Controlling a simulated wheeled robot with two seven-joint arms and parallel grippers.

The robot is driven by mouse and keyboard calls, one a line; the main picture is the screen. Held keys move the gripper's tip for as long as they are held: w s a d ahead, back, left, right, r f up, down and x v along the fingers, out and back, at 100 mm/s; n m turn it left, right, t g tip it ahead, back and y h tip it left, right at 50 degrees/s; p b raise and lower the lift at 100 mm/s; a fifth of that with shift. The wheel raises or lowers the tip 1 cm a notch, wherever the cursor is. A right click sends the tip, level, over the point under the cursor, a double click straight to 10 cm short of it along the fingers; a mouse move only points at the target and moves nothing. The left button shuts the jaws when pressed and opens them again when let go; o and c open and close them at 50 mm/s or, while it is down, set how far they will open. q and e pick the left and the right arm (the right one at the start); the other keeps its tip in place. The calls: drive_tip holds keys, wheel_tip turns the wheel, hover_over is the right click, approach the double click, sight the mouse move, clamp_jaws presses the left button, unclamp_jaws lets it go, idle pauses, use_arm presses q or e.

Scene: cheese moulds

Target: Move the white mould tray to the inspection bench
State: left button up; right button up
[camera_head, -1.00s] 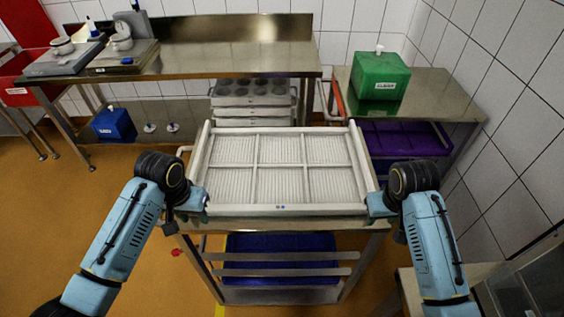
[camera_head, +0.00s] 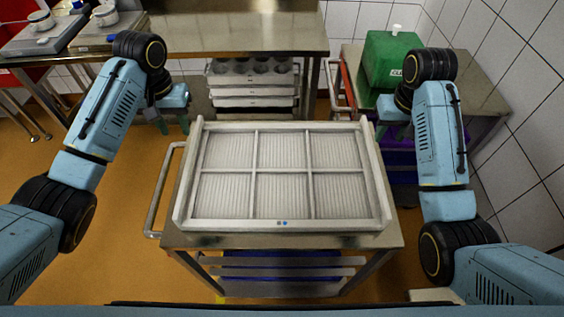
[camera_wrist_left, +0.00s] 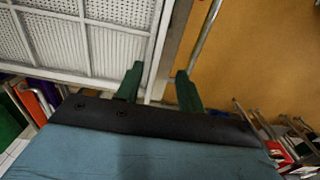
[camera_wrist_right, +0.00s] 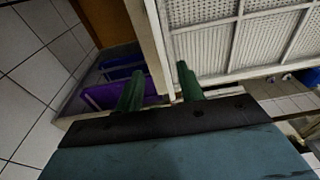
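The white mould tray (camera_head: 284,226), a shallow frame with six ribbed panels, lies flat on a steel cart (camera_head: 190,241). My left gripper (camera_head: 172,127) is open and empty near the tray's far left corner. In the left wrist view, the tray's rim (camera_wrist_left: 160,45) shows beyond the gap between the fingers (camera_wrist_left: 158,88). My right gripper (camera_head: 394,128) is open and empty near the far right corner. The right wrist view shows the tray's rim (camera_wrist_right: 156,55) likewise beyond the gap between the fingers (camera_wrist_right: 159,87). Neither gripper visibly touches the tray.
A steel bench (camera_head: 230,35) with scales stands at the back, with stacked white moulds (camera_head: 253,90) below. A steel table (camera_head: 468,85) at the right holds a green container (camera_head: 388,58). The cart's handle (camera_head: 162,190) sticks out left. Orange floor (camera_head: 110,180) is free at the left.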

sight(189, 159)
use_arm(q)
drive_tip(key=shift+s, duration=0.15)
use_arm(e)
drive_tip(key=shift+s, duration=0.15)
